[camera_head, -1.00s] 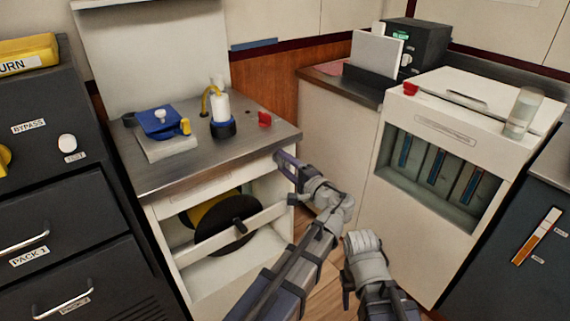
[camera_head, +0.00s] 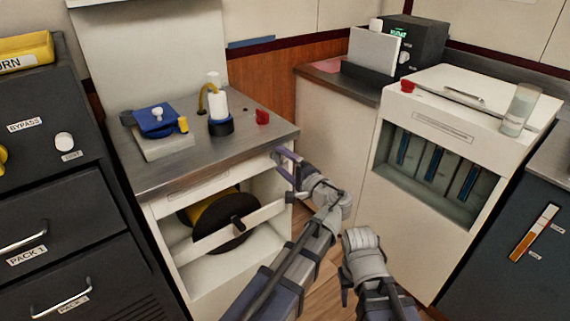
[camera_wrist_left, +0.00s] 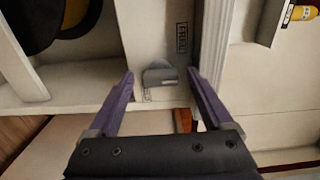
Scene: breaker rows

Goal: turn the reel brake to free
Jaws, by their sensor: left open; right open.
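The reel brake is a small grey rounded knob (camera_wrist_left: 160,74) on the white cabinet face in the left wrist view. A label reading FREE (camera_wrist_left: 182,38) is above and right of it; another label below it is partly hidden. My left gripper (camera_wrist_left: 165,90) is open, its purple fingers to either side of the knob, with gaps. In the head view my left gripper (camera_head: 285,168) is at the cabinet's right front post and hides the knob. The yellow reel with a black disc (camera_head: 238,225) sits in the cabinet opening. My right gripper (camera_head: 347,285) is low beside the left arm, its fingers barely visible.
The steel-topped cabinet (camera_head: 270,140) carries a blue device (camera_head: 157,120), a white bottle (camera_head: 220,105) and a red knob (camera_head: 262,117). A white unit (camera_head: 440,125) stands right, dark drawers (camera_head: 60,215) left. Open floor shows between the cabinets.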

